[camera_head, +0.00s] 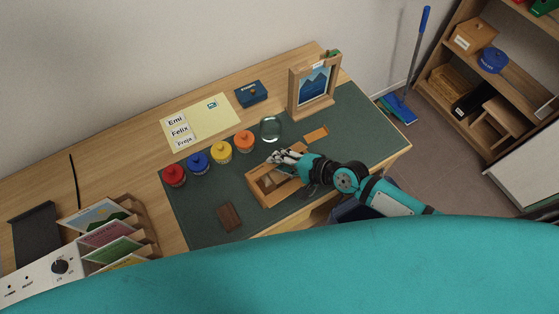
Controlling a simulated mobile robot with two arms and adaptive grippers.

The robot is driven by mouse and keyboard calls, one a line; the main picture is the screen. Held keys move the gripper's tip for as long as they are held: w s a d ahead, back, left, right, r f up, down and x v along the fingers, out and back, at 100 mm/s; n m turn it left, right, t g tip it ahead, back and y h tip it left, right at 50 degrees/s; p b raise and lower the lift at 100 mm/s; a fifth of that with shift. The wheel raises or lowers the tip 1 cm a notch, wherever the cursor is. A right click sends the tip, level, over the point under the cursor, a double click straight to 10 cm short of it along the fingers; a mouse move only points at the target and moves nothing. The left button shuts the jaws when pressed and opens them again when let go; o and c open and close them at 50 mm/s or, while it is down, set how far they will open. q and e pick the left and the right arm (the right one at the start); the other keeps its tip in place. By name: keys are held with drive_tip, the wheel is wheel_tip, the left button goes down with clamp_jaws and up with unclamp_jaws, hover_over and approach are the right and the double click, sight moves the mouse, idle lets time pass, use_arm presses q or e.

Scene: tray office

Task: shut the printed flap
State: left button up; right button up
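A wooden frame (291,94) stands upright at the back right of the desk. A panel printed with a blue mountain picture (314,83) shows in its opening; I cannot tell for sure whether this is the printed flap, or how it is hinged. An open-topped wooden box (266,196) with a divided inside lies on the green mat in front of it. My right gripper (284,157) reaches in from the right and is over the box's back edge, apart from the frame. Its fingers are too small to read as open or shut. My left gripper is out of view.
Red (174,175), blue (198,163), yellow (221,152) and orange (243,141) jars line the green mat (365,128). A glass dome (271,128), a dark brown block (229,217) and an orange piece (315,133) are also there. A blue box (251,93) stands behind.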

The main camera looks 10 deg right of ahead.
drive_tip(key=shift+r, duration=0.1)
drive_tip(key=shift+s+d+r, duration=0.1)
drive_tip(key=v, duration=1.1)
drive_tip(key=shift+s+d, duration=0.2)
drive_tip(key=shift+s, duration=0.05)
drive_tip(key=shift+r, duration=0.1)
